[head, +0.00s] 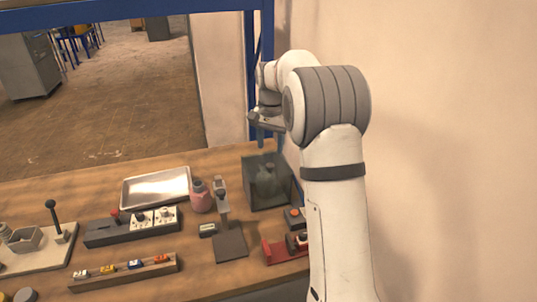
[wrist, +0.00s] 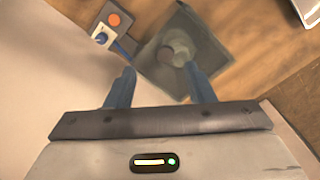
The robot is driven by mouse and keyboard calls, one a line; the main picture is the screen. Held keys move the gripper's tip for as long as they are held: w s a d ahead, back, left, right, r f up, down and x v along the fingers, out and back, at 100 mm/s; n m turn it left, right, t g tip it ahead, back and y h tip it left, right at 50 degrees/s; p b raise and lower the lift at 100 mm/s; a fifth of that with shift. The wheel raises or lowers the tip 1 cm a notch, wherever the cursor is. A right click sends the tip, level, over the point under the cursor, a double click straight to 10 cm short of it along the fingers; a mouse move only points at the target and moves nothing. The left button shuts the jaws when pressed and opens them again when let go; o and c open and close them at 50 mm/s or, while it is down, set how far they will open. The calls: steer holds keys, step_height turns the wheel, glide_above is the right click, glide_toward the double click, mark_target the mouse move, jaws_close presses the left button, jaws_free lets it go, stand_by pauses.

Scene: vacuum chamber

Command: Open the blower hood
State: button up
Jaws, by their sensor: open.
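The blower hood (head: 268,197) looks like a dark grey-green, box-like enclosure at the back right of the table, near the wall. A rounded, vase-like grey shape (head: 266,178) shows inside it. In the wrist view the hood (wrist: 210,58) is seen from above, with the round shape (wrist: 174,52) near its middle. My gripper (head: 267,138) is above the hood, apart from it in the head view. Its two blue fingers are spread with nothing between them in the wrist view (wrist: 160,70). I cannot tell where the hood's handle or hinge is.
A box with an orange button (wrist: 113,19) and a blue cable stands beside the hood. The wall (head: 440,150) is close on the right.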

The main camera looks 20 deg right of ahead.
mark_target(270, 165)
steer(key=shift+w+d+f+m, duration=0.1)
steer(key=shift+w+f+m, duration=0.1)
steer(key=shift+w, duration=0.25)
steer(key=shift+w+d+f+m, duration=0.1)
steer(key=shift+w+f, duration=0.1)
steer(key=shift+w, duration=0.2)
steer(key=shift+f+p, duration=0.85)
steer(key=shift+f, duration=3)
jaws_close()
